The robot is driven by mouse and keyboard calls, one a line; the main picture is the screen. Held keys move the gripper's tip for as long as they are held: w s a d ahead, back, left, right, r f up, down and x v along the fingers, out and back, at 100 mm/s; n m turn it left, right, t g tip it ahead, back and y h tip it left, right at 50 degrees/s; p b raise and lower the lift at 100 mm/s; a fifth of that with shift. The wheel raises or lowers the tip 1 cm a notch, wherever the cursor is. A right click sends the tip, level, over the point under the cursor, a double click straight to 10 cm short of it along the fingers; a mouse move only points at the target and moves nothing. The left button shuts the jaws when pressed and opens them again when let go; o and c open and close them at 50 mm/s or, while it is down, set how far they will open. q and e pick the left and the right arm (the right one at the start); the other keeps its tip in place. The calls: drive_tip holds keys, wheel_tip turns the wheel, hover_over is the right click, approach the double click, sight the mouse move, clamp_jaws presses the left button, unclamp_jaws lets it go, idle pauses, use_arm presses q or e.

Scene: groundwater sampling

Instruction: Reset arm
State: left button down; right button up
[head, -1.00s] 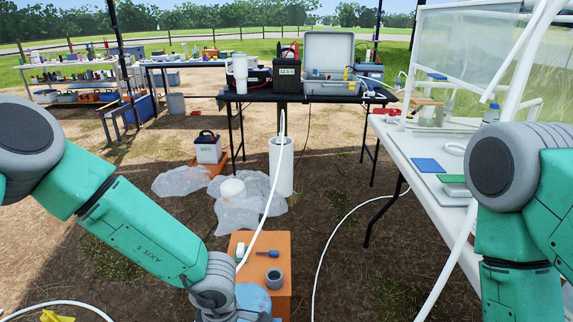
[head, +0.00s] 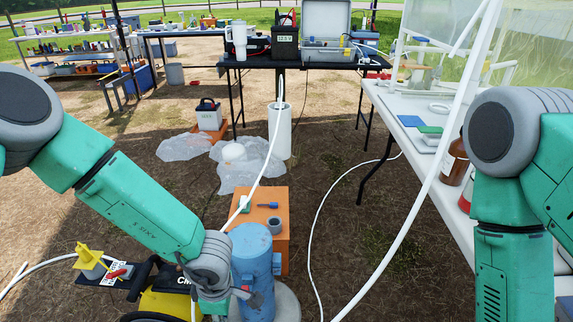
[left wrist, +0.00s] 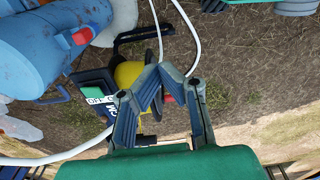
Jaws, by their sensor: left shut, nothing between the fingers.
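My left arm (head: 145,205) comes in from the left in the head view and ends beside the blue well casing (head: 254,262). In the left wrist view my left gripper (left wrist: 153,74) is shut, with its fingertips together and nothing held. Behind the fingers there are a yellow part (left wrist: 128,72) and a black and green box (left wrist: 96,88). The blue casing (left wrist: 45,50) fills the upper left there. My right arm (head: 515,200) shows at the right of the head view, and its gripper is out of view.
An orange box (head: 268,215) stands behind the casing with small items on it. A white table (head: 392,105) with a brown bottle (head: 455,162) is at the right. A black table (head: 262,62) stands at the back. White hoses cross the bare ground.

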use_arm(q)
drive_tip(key=s+a+r+m+p, duration=0.1)
drive_tip(key=s+a+m+p, duration=0.1)
drive_tip(key=s+a+m, duration=0.5)
drive_tip(key=s+a+r+m+p, duration=0.1)
drive_tip(key=s+a+m+p, duration=0.1)
drive_tip(key=s+a+m, duration=0.5)
drive_tip(key=s+m, duration=0.4)
drive_tip(key=s, duration=0.2)
drive_tip(key=shift+s+r+m+h+p, duration=0.15)
drive_tip(key=shift+s+m+h+p, duration=0.15)
drive_tip(key=shift+s+p, duration=0.1)
